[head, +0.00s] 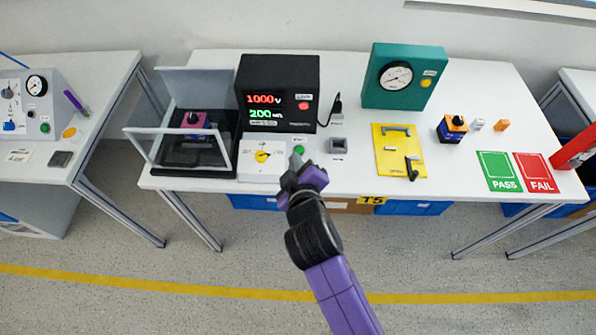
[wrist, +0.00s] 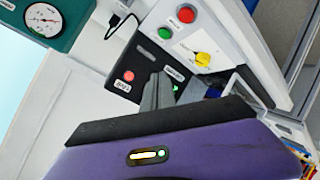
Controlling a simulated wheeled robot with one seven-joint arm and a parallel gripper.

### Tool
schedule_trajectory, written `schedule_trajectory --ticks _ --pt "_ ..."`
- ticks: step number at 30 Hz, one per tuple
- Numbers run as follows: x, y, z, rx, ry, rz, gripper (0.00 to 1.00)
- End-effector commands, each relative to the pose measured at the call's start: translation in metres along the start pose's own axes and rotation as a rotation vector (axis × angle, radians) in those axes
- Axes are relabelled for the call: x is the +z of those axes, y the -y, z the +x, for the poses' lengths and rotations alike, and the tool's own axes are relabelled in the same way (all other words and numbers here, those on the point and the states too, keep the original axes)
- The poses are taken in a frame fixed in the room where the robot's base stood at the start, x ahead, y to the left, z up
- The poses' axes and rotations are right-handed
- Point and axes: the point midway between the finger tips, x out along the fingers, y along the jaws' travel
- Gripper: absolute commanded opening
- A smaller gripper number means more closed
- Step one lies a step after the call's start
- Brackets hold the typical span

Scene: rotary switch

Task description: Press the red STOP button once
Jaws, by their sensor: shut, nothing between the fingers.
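The red STOP button (wrist: 186,14) shows as a round red cap on the white control panel (wrist: 218,38) in the wrist view. Beside it are a green button (wrist: 165,33) and a yellow rotary knob (wrist: 203,59). In the head view the panel (head: 262,173) is at the table's front, with the knob (head: 262,156) and green button (head: 298,149); the red button is hidden there, apparently behind my gripper (head: 295,160). My gripper is shut and empty, over the panel's right end. Its fingers (wrist: 159,82) show apart from the red button in the wrist view.
A black meter box (head: 278,82) with its own red round button (head: 303,105) stands behind the panel. An open clear-lidded fixture (head: 180,157) is on the left.

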Motion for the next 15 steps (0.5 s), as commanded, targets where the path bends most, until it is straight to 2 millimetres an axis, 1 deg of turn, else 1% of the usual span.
schedule_trajectory --ticks 1,4,15 --pt "0.0044 0.0007 0.0 -0.003 0.018 -0.013 0.0" --pt "0.0089 0.002 -0.0003 -0.009 0.036 -0.026 0.0" --pt "0.0092 0.0026 0.0003 -0.009 0.033 -0.029 0.0"
